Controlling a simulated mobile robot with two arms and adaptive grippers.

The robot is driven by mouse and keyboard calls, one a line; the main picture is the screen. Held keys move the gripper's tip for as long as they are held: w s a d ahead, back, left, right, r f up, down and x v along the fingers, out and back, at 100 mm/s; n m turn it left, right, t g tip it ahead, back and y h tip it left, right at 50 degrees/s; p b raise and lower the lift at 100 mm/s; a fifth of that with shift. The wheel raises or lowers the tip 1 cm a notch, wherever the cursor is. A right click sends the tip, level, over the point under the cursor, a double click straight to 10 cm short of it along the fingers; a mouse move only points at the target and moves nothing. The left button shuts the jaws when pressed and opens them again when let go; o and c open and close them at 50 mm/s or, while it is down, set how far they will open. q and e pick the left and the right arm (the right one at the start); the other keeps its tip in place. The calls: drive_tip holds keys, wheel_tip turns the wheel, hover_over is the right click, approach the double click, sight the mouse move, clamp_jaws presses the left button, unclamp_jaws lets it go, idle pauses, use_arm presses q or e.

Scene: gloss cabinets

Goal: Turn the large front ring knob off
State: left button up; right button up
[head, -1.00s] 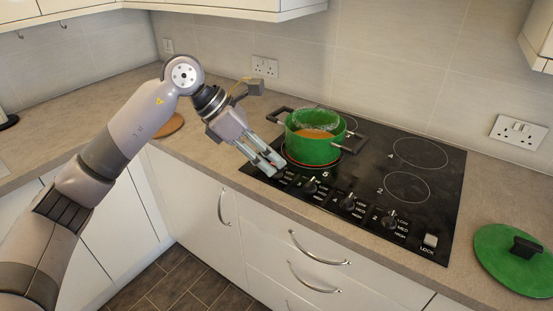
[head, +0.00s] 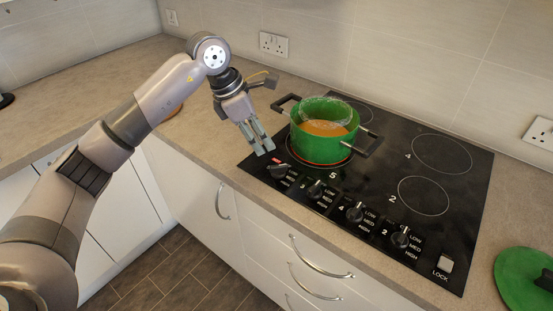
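A row of dark knobs runs along the front edge of the black hob. The leftmost knob (head: 278,171) is beside a small red mark and in front of the large front ring (head: 322,165), which glows red under the green pot. Which knob serves that ring is not clearly readable. My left gripper (head: 266,150) is just above and behind the leftmost knob, left of the pot, pointing down; its fingers look close together with nothing between them. Contact with the knob cannot be seen. My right gripper is not in view.
The green pot (head: 323,141) holds orange-brown contents; its dark handles stick out. Other knobs (head: 355,213) and a lock button (head: 445,264) sit to the right. A green lid (head: 522,275) lies on the counter (head: 215,150). Drawer handles (head: 320,259) project below.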

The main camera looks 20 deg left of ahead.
sight(278, 166)
use_arm(q)
drive_tip(key=p+x, duration=0.1)
drive_tip(key=x, duration=0.8)
drive_tip(key=shift+w, duration=0.1)
drive_tip(key=shift+w+d+f, duration=0.1)
drive_tip(key=shift+d+f, duration=0.05)
drive_tip(key=shift+f, duration=0.25)
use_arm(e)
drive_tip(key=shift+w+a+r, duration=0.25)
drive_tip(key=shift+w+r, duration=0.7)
use_arm(q)
drive_tip(key=c, duration=0.7)
clamp_jaws()
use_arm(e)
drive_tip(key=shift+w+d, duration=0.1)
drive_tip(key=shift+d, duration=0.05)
